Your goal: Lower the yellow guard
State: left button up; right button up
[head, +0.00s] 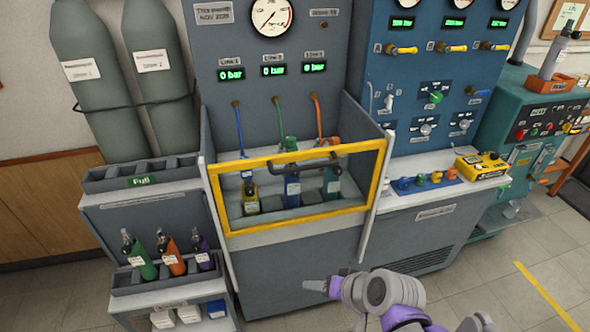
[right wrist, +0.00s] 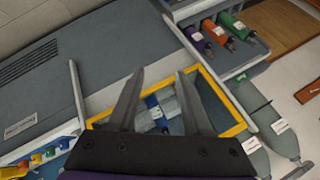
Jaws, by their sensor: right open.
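The yellow guard (head: 298,220) is a rectangular frame across the front of the grey test bay, with bottles showing through it. A dark bar handle (head: 310,166) runs along its upper part. In the right wrist view the guard (right wrist: 222,97) shows beyond my fingers. My right gripper (head: 318,286) is below and in front of the guard, apart from it in the head view. Its two fingers (right wrist: 160,85) are spread and empty, pointing toward the guard. My left gripper is not in view.
Behind the guard stand a yellow bottle (head: 250,197), a blue bottle (head: 292,188) and a green bottle (head: 332,182) with hoses above. A rack (head: 165,279) with three bottles stands at left. A yellow device (head: 482,165) and coloured knobs lie on the right counter. Floor in front is clear.

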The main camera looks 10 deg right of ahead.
jog(key=w+d+r+m+t+y, duration=0.1)
jog(key=w+r+m+t+y, duration=0.2)
jog(key=w+r, duration=0.45)
jog(key=m+t+b, duration=0.2)
jog(key=m+t, duration=0.3)
jog(key=m, duration=0.2)
send_near(308, 169)
jog(key=x, duration=1.1)
grip_shut()
